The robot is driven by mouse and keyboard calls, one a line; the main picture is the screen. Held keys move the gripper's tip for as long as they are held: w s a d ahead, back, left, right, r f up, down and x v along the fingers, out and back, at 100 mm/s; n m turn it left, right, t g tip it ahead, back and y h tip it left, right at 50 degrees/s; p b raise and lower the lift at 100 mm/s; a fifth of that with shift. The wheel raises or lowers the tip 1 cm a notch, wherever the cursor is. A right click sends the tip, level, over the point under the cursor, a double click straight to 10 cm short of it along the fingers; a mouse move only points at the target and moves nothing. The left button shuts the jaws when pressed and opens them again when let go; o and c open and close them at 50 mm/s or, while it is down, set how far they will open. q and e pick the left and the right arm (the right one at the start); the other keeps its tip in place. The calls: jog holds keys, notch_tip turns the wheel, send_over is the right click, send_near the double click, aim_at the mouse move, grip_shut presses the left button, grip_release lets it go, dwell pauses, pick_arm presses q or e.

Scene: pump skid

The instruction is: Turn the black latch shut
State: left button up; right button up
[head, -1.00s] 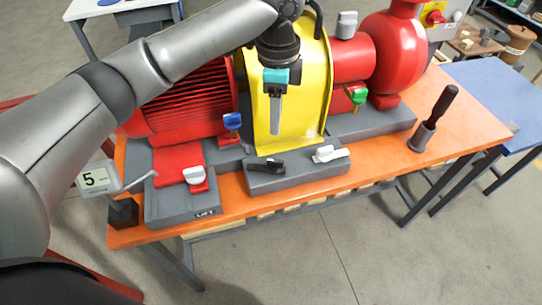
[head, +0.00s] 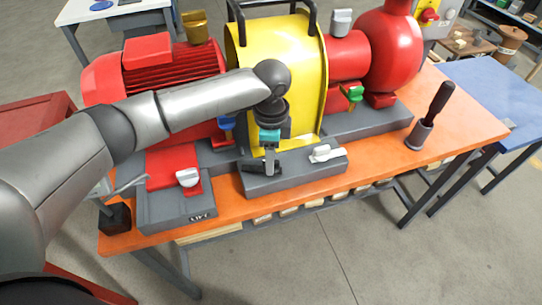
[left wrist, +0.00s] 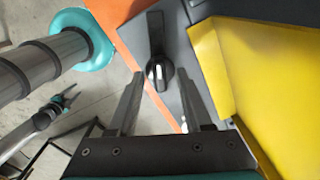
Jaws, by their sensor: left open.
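The black latch (head: 258,168) sits on a grey block in front of the yellow guard, partly hidden behind my left gripper (head: 270,172) in the head view. In the left wrist view the latch (left wrist: 156,42) is a black bar with a round hub carrying a pale mark. My left gripper (left wrist: 162,82) is open, with one finger on each side of the hub in that view and nothing held. I cannot tell whether the fingers touch it. My right gripper (left wrist: 68,98) shows small at the left of the wrist view; its jaw state is unclear.
A white latch (head: 324,153) sits beside the black one on the grey block (head: 296,178). Another white latch (head: 188,178), a blue handle (head: 227,122) and a green handle (head: 352,93) are nearby. A black-handled tool (head: 432,115) stands right. The yellow guard (head: 290,50) rises close behind.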

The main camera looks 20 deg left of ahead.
pick_arm(q)
grip_shut()
dwell(0.3)
dwell(1.1)
